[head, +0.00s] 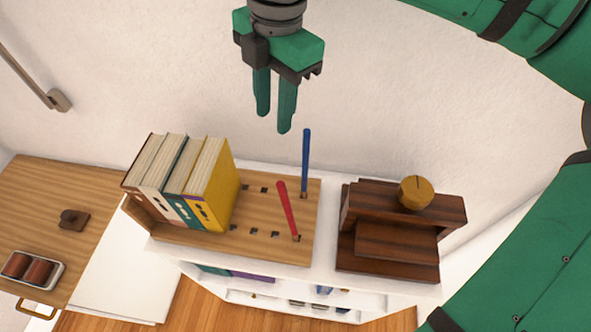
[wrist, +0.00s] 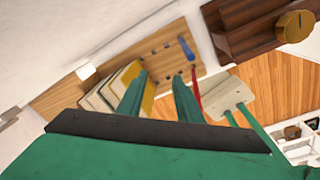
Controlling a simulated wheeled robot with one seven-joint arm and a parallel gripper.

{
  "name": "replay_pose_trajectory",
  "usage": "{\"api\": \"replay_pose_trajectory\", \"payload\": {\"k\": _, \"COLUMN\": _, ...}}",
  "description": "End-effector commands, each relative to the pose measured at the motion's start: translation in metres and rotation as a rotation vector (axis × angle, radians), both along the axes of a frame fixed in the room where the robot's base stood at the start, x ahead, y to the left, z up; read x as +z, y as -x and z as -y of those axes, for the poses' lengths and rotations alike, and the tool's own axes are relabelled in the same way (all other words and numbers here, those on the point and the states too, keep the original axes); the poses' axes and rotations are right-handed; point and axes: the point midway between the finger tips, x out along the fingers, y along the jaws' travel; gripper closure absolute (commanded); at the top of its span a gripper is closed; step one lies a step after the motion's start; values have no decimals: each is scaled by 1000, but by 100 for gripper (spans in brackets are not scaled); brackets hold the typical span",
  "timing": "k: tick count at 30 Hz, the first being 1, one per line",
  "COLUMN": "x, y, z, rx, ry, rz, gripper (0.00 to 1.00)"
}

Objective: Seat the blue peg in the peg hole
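The blue peg (head: 306,160) stands nearly upright, with its lower end at a hole near the back right of a wooden board (head: 265,211). I cannot tell how deep it sits. It also shows in the wrist view (wrist: 187,48). A red peg (head: 287,208) leans to the left, its lower end at a front right hole; it shows in the wrist view too (wrist: 195,92). Several other dark holes in the board look empty. My gripper (head: 273,121) is open and empty, above and left of the blue peg in the head view, pointing down; its fingers are apart in the wrist view (wrist: 157,108).
Several upright books (head: 187,185) fill the board's left end. A dark wooden stepped block with a round yellow knob (head: 416,193) stands to the right on the white shelf. The wall is close behind. A wooden table (head: 40,210) with a small tray is at the left.

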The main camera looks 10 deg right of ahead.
Motion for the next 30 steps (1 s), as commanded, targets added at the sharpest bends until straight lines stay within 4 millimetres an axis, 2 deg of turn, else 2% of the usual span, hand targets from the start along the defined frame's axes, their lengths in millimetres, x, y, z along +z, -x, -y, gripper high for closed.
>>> {"api": "replay_pose_trajectory", "payload": {"k": 1, "x": -1, "y": 3, "z": 17, "rx": -43, "ry": 27, "rz": -2, "gripper": 68}}
{"api": "replay_pose_trajectory", "payload": {"k": 3, "x": -3, "y": 8, "z": 34, "rx": -84, "ry": 56, "rz": -6, "gripper": 68}}
{"api": "replay_pose_trajectory", "payload": {"k": 8, "x": -10, "y": 11, "z": 52, "rx": -142, "ry": 82, "rz": -17, "gripper": 68}}
{"api": "replay_pose_trajectory", "payload": {"k": 18, "x": -56, "y": 11, "z": 53, "rx": -146, "ry": 82, "rz": -18, "gripper": 68}}
{"api": "replay_pose_trajectory", "payload": {"k": 26, "x": -73, "y": 12, "z": 54, "rx": -147, "ry": 81, "rz": -18, "gripper": 68}}
{"api": "replay_pose_trajectory", "payload": {"k": 30, "x": -93, "y": 15, "z": 57, "rx": -146, "ry": 80, "rz": -19, "gripper": 68}}
